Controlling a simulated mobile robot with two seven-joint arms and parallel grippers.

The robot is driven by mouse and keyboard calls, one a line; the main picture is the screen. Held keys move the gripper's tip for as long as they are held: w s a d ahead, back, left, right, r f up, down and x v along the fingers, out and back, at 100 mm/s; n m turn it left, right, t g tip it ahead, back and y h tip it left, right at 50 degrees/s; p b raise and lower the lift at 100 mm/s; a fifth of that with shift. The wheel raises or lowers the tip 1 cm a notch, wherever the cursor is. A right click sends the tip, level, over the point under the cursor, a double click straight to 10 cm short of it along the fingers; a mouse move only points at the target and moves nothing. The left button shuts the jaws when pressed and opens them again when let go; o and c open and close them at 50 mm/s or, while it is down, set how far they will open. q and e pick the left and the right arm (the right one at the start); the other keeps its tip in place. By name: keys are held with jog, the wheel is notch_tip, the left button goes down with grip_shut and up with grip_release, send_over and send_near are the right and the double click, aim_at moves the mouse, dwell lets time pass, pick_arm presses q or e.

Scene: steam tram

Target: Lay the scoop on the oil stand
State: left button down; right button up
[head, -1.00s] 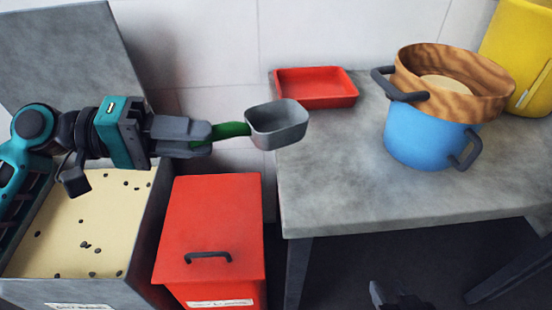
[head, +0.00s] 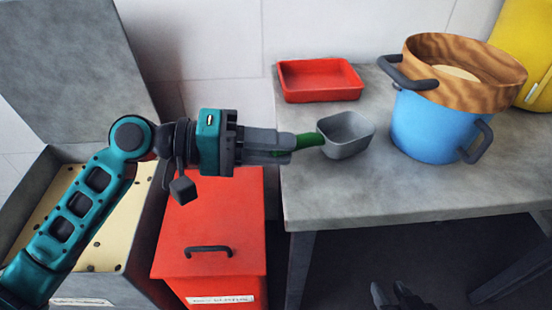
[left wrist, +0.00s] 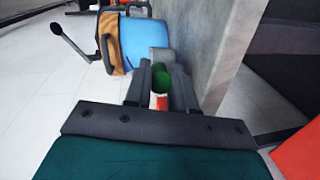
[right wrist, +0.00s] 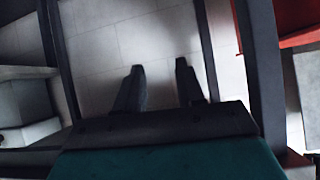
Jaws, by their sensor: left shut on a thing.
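The scoop (head: 347,137) has a grey square-edged bowl and a green handle. My left gripper (head: 291,146) is shut on the green handle, which also shows between its fingers in the left wrist view (left wrist: 162,80). The scoop's bowl appears over the left part of the grey table-like stand (head: 400,198), opening upward. I cannot tell whether it touches the top. No label shows on this stand. My right gripper (right wrist: 153,85) is open and empty, low in front of the stand; its tips show at the bottom of the head view (head: 392,294).
A red tray (head: 320,98) lies behind the scoop on the stand. A blue pot (head: 428,128) with a wooden-looking pan on it stands to the right, near a yellow container (head: 540,95). A red lidded bin (head: 205,225) stands left of the stand, beside an open grey bin.

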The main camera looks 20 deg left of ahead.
pick_arm(q)
jog(key=shift+d+f, duration=0.1)
jog(key=shift+f, duration=0.75)
jog(key=shift+w, duration=0.1)
pick_arm(e)
jog(key=shift+w+a+r, duration=0.15)
jog(key=shift+w+a, duration=0.05)
jog(key=shift+w, duration=0.05)
pick_arm(q)
jog(key=c, duration=0.9)
grip_release()
jog(key=shift+f, duration=0.1)
jog(key=shift+c, duration=0.2)
pick_arm(e)
jog(key=shift+a, duration=0.15)
pick_arm(q)
jog(key=shift+r, duration=0.2)
jog(key=v, duration=1.2)
pick_arm(e)
jog(key=shift+d+r, duration=0.15)
jog(key=shift+d, duration=0.1)
